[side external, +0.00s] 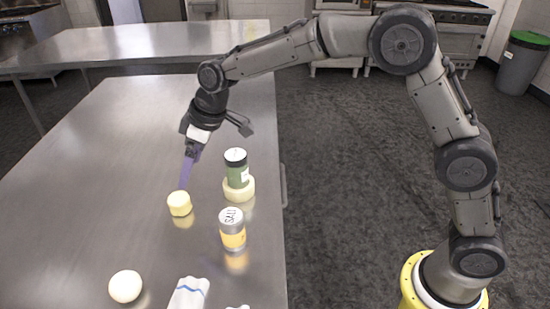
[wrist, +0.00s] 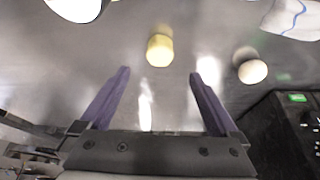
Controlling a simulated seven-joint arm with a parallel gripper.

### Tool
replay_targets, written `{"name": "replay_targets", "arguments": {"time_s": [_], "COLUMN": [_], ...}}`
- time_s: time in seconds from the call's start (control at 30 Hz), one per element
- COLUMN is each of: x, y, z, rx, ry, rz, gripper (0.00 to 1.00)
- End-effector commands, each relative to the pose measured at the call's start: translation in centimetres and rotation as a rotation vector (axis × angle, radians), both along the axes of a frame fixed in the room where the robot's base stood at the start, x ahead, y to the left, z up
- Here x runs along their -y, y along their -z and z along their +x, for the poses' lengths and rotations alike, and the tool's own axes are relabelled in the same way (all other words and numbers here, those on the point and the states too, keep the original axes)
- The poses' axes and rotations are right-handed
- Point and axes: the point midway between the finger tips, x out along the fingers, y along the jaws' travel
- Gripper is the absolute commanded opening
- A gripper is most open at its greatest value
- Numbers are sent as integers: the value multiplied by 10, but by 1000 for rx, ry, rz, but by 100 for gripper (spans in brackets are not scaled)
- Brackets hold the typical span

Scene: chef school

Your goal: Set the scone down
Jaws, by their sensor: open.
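The scone, a small pale yellow round piece (side external: 179,204), sits on the bare steel table (side external: 110,160). In the side view my gripper (side external: 184,187) points down, with its purple fingers ending just above and behind the scone. In the wrist view the scone (wrist: 160,50) shows past the tips of my open gripper (wrist: 160,73), in line with the gap between the fingers. Both fingers are apart from it and nothing is between them. In the side view the fingers overlap, so their spacing shows only in the wrist view.
A yellow-labelled can (side external: 232,230) stands nearer. A white ball (side external: 125,287) and a blue-striped cloth (side external: 189,293) lie in front. The table's left part is clear.

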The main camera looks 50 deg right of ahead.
Motion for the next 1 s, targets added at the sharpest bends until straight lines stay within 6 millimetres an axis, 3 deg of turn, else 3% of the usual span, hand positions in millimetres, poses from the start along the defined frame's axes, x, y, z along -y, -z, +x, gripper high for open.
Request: {"name": "replay_targets", "arguments": {"time_s": [0.17, 0.27, 0.37, 0.5, 0.7, 0.87, 1.0], "x": [3, 17, 43, 88, 142, 176, 196], "y": [-4, -19, -45, -80, -104, -103, -89], "z": [-2, -13, -37, -89, -175, -246, -301], "rx": [2, 9, 18, 31, 48, 65, 82], "ry": [6, 33, 87, 188, 335, 454, 549], "rz": [1, 3, 6, 11, 18, 23, 28], "gripper": [96, 96, 96, 96, 96, 96, 96]}}
